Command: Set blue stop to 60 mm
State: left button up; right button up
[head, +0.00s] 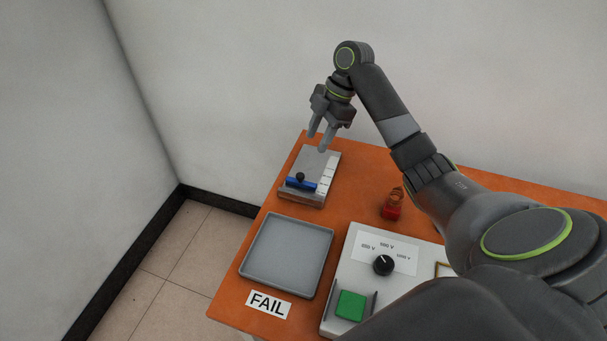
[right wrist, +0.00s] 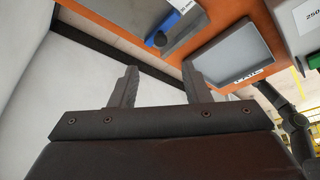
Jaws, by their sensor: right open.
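The blue stop (head: 301,184) is a blue bar with a dark round knob, lying across a grey metal block (head: 317,160) near the table's far left edge. A white scale strip (head: 327,177) runs along the block's right side; its marks are too small to read in the head view. The stop sits toward the block's near end. My right gripper (head: 322,142) is open and empty above the block's far end, apart from the stop. In the right wrist view the blue stop (right wrist: 182,6) shows at the top, beyond the open fingers (right wrist: 160,88).
An empty grey tray (head: 288,256) stands nearer on the orange table (head: 230,302), with a FAIL label (head: 268,304) before it. A small red object (head: 392,208) stands behind the panel.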

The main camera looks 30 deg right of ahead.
aim_at(301, 175)
jog(key=p+x, duration=0.1)
jog(key=x, duration=0.9)
jog(key=shift+s+a+f, duration=0.1)
jog(key=shift+f, duration=0.25)
grip_shut()
